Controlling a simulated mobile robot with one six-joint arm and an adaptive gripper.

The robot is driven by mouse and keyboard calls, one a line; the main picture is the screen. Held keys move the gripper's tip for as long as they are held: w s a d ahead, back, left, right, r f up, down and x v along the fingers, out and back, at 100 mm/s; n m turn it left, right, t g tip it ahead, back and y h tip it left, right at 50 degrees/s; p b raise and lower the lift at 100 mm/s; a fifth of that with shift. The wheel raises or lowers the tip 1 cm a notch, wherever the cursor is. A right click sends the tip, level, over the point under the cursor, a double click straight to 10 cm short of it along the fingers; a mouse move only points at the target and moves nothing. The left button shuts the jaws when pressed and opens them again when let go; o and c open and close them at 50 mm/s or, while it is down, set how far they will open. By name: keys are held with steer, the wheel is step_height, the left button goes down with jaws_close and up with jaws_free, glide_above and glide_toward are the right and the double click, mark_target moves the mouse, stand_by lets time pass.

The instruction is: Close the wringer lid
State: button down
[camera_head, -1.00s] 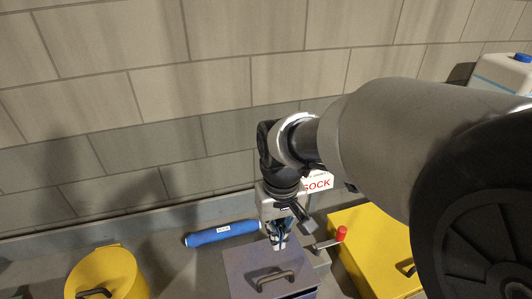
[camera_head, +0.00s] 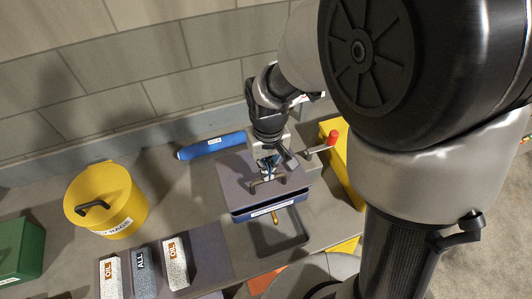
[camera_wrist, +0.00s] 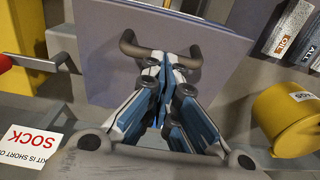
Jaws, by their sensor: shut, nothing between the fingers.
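The wringer's grey-purple lid (camera_head: 233,173) lies over a dark blue box front (camera_head: 266,209) with a white label. Its top faces up in the head view; I cannot tell whether a gap stays under it. A dark bar handle (camera_head: 257,184) sits on the lid. The lid (camera_wrist: 100,70) and handle (camera_wrist: 129,42) also show in the wrist view. My gripper (camera_head: 267,172) is shut and empty, fingertips down at the lid close to the handle. In the wrist view the shut fingertips (camera_wrist: 160,68) appear between the handle's ends; contact is unclear.
A crank with a red knob (camera_head: 333,138) sticks out right of the wringer. A blue roll (camera_head: 212,145) lies behind it by the wall. A yellow bin (camera_head: 100,197) stands left, and a yellow box (camera_head: 345,165) right. Several labelled packs (camera_head: 175,264) lie at front left.

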mark_target(269, 188)
steer(key=f, duration=0.1)
steer(key=s+f+b, duration=0.2)
steer(key=shift+d+f, duration=0.25)
steer(key=shift+d, duration=0.05)
steer(key=shift+w+r, duration=0.1)
